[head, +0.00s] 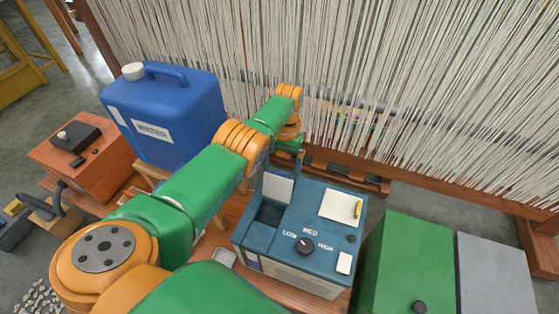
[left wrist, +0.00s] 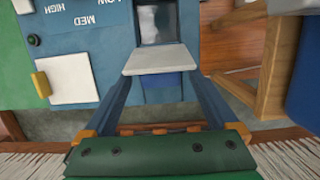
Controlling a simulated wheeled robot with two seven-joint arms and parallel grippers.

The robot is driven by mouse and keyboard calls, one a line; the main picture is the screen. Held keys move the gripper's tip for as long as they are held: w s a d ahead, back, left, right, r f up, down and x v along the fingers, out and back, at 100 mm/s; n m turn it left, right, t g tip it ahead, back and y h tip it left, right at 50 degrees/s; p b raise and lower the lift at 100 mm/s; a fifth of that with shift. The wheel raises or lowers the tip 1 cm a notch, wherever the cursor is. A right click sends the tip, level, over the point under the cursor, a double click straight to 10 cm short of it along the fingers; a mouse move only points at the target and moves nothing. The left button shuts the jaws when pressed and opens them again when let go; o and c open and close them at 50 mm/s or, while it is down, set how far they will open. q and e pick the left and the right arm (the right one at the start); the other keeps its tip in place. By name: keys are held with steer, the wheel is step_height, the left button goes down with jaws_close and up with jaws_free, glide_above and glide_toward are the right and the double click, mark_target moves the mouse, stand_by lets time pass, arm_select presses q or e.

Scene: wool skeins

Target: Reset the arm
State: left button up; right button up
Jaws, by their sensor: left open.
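My left arm, green and orange, comes in from the lower left in the head view and reaches over to the far side of a blue machine (head: 320,262). My left gripper (head: 297,160) is above the machine's back edge, partly hidden by the arm. In the left wrist view my left gripper (left wrist: 160,82) has its two blue fingers spread apart, and I see nothing held between them. A white flap (left wrist: 160,59) of the machine shows between and beyond the fingertips; the flap also shows in the head view (head: 277,188). I cannot tell whether the fingers touch it. My right gripper is not in view.
A blue water canister (head: 172,112) stands left of the arm. A green box (head: 405,262) and a grey one (head: 495,275) stand right. Hanging yarn strands (head: 400,85) fill the back.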

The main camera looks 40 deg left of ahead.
arm_select(q)
steer(key=shift+v, duration=1.15)
